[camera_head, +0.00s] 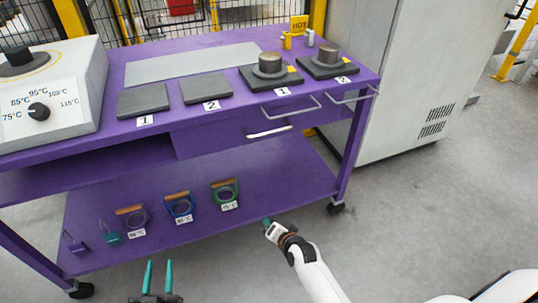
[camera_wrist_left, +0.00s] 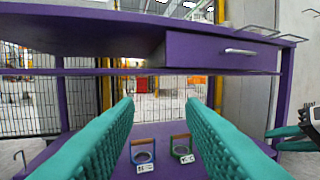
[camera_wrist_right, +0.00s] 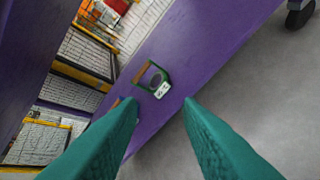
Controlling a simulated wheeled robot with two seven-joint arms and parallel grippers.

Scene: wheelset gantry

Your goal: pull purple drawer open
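The purple drawer (camera_head: 215,137) sits under the tabletop of the purple cart, and its front looks flush and shut. Its pale bar handle (camera_head: 270,132) faces me. The drawer (camera_wrist_left: 205,50) and its handle (camera_wrist_left: 241,51) also show in the left wrist view, above and to the right of the fingers. My left gripper (camera_head: 159,272) is open and empty, low in front of the cart and well apart from the handle. My right gripper (camera_head: 268,224) is near the lower shelf's front edge, below the handle. Its fingers (camera_wrist_right: 160,103) are spread and empty in the right wrist view.
Two wire handles (camera_head: 291,108) stick out from the tabletop's front edge. The lower shelf (camera_head: 270,170) carries several labelled rings with wooden handles (camera_head: 179,206). A dial box (camera_head: 50,95) stands at left. A grey cabinet (camera_head: 415,80) stands at right. The floor in front is clear.

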